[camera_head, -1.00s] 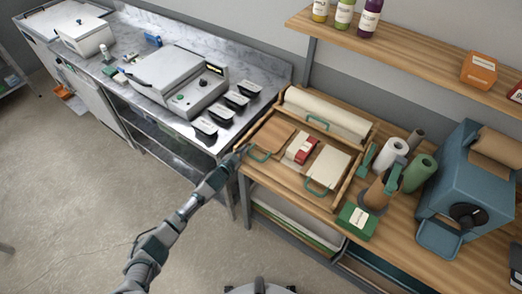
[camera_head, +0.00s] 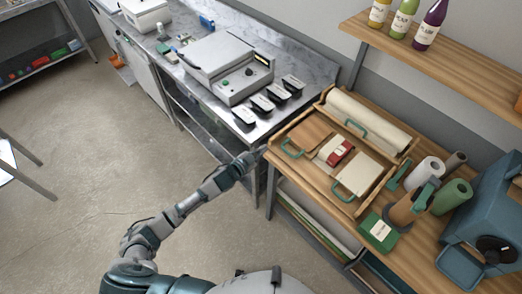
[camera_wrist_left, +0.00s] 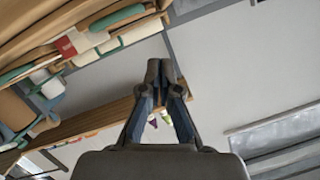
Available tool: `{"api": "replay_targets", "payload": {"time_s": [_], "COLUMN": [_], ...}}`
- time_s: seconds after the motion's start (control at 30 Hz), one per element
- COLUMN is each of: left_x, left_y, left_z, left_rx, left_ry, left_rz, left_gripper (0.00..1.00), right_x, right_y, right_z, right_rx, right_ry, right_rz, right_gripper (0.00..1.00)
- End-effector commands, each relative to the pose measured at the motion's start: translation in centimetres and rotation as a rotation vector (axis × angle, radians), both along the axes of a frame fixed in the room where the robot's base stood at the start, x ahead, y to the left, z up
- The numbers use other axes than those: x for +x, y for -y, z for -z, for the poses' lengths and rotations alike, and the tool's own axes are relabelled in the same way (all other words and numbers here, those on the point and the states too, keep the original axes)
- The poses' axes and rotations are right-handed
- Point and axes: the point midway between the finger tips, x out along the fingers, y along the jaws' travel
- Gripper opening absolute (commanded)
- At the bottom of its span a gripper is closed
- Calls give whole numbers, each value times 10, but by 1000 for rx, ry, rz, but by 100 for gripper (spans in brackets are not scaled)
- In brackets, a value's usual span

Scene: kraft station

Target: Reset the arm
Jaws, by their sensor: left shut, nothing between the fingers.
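My left arm comes in from the lower left in the head view. My left gripper (camera_head: 258,152) is at the front left edge of the wooden bench, near the gap beside the marble counter. In the left wrist view the left gripper (camera_wrist_left: 160,66) has its fingertips together with nothing between them. Its tips stand in front of plain wall and shelf background. Whether the gripper touches the bench edge cannot be told from the head view. My right gripper is not in view.
The wooden tray (camera_head: 317,182) on the bench holds paper sheets and a red item (camera_head: 339,154). Paper rolls (camera_head: 428,171) and a blue machine (camera_head: 480,225) stand to the right. The marble counter (camera_head: 262,62) holds a grey appliance (camera_head: 228,65) and black containers. The floor (camera_head: 90,180) at left is open.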

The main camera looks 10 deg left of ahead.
Motion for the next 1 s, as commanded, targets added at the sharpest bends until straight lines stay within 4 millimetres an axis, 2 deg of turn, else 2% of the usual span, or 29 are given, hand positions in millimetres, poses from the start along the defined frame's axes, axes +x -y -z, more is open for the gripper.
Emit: {"api": "replay_targets", "payload": {"time_s": [0.47, 0.57, 0.67, 0.77, 0.8, 0.87, 0.9, 0.97, 1.0], "left_x": [0, 0, -2, -13, -22, -40, -54, -79, -98], "left_y": [-3, -8, -22, -45, -55, -70, -80, -92, -99], "left_z": [1, 14, 57, 125, 156, 202, 232, 275, 302], "left_rx": [-1, -1, 3, 10, 15, 23, 29, 39, 47], "left_ry": [-1, -21, -81, -183, -230, -303, -351, -424, -473], "left_rz": [-2, -18, -67, -145, -180, -228, -260, -303, -330], "left_gripper": [0, 0, 0, 0, 0, 0, 0, 0, 0], "right_x": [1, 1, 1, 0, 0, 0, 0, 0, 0], "right_y": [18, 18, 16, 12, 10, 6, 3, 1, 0], "right_z": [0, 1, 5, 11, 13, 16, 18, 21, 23], "right_rx": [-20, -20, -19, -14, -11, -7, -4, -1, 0], "right_ry": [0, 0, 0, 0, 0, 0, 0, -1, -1], "right_rz": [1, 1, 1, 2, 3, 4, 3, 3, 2], "right_gripper": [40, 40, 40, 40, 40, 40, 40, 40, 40]}}
